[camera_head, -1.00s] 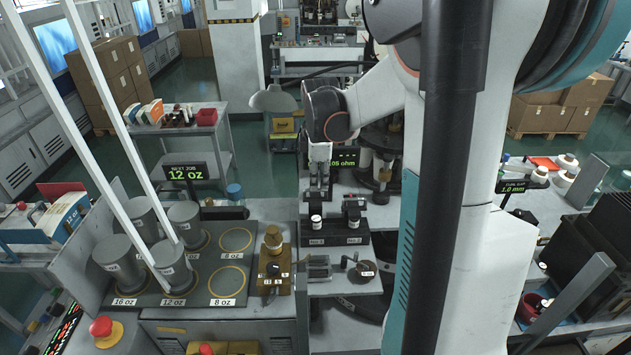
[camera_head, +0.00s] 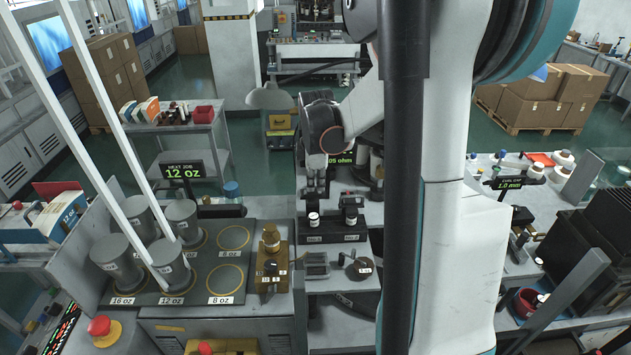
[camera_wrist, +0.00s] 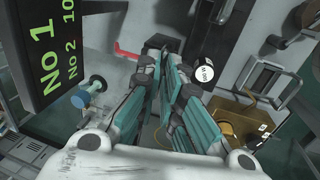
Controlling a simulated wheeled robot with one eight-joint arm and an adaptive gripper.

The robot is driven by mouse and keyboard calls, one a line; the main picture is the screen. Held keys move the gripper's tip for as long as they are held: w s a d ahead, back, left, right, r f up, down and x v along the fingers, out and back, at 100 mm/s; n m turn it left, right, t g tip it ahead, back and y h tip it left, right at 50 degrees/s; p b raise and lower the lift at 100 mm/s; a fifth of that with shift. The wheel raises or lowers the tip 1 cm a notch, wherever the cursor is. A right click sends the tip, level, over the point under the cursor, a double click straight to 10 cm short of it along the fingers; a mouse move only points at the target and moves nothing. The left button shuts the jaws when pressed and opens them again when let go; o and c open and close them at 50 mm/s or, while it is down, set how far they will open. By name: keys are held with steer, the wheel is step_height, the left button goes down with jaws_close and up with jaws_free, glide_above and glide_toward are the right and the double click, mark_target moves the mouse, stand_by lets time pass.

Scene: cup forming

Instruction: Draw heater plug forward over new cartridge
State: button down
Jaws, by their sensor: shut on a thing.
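My gripper (camera_head: 315,192) is low over the No.1 end of a dark two-place stand (camera_head: 333,237). Its teal fingers (camera_wrist: 168,68) also fill the middle of the wrist view. They are shut on a small dark piece, which I take to be the heater plug; the fingers hide most of it. A white-banded cartridge (camera_head: 313,219) stands upright at No.1, just below the fingertips. A second banded one (camera_head: 351,216) stands at No.2. A white, labelled round top (camera_wrist: 205,74) shows right of the fingers in the wrist view. Contact between plug and cartridge cannot be told.
A green-lettered display (camera_head: 340,158) stands behind the gripper. A small grey fixture (camera_head: 317,265) and a round dark dial piece (camera_head: 360,268) lie in front of the stand. A brass-coloured unit (camera_head: 272,262) stands left, beside the cup-form board (camera_head: 233,258).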

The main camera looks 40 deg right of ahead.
steer(key=shift+s+a+b, duration=0.2)
steer(key=shift+s+a, duration=0.5)
steer(key=shift+s, duration=0.2)
steer(key=shift+s+a+b, duration=0.15)
steer(key=shift+s+a, duration=0.5)
steer(key=shift+s, duration=0.25)
steer(key=c, duration=1.7)
jaws_free()
steer(key=shift+w+d, duration=0.1)
steer(key=r, duration=0.4)
steer(key=s+a+r, duration=0.1)
steer(key=r, duration=0.6)
steer(key=shift+s+a+r, duration=0.2)
steer(key=shift+s+r, duration=0.15)
steer(key=shift+s, duration=0.05)
